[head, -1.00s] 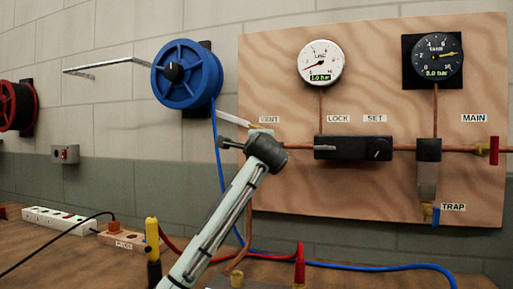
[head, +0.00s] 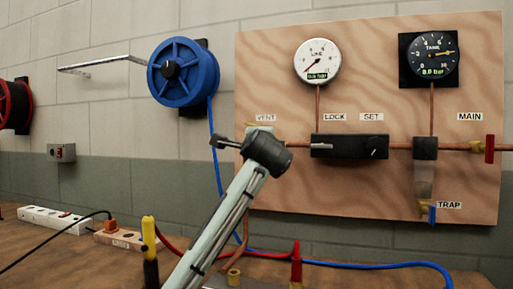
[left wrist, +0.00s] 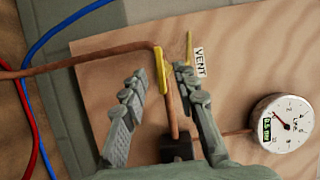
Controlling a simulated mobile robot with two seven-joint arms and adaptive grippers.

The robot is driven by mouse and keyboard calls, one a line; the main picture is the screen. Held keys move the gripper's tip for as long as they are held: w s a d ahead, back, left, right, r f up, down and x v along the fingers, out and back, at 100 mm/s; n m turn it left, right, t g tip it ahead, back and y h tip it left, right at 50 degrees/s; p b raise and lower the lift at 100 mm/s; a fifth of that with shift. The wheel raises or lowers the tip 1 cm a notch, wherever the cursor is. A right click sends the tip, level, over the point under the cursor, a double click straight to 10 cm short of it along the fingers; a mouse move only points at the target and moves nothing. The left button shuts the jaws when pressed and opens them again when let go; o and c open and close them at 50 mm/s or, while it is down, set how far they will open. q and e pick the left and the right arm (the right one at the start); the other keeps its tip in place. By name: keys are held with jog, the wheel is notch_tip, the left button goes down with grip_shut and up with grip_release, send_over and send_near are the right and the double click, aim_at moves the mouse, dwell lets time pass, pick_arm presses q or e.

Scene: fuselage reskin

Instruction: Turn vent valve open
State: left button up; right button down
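The vent valve's yellow part (left wrist: 161,70) lies along the copper pipe beside the VENT label (left wrist: 199,62) in the left wrist view. In the head view the VENT label (head: 265,117) shows above my left gripper (head: 226,142), which hides most of the valve. My left gripper (left wrist: 160,78) has its two fingers spread, one on each side of the pipe and yellow part. A gap shows between the left-hand finger and the yellow part; contact on the other side is unclear. My right gripper is out of view.
The wooden panel (head: 390,75) carries the LINE gauge (head: 317,61), TANK gauge (head: 428,58), lock/set regulator (head: 348,146) and red MAIN handle (head: 489,149). A blue hose reel (head: 184,72) hangs left. Hoses and a power strip (head: 55,220) lie on the bench.

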pick_arm(q)
jog(key=s, duration=0.7)
jog(key=shift+d, duration=0.3)
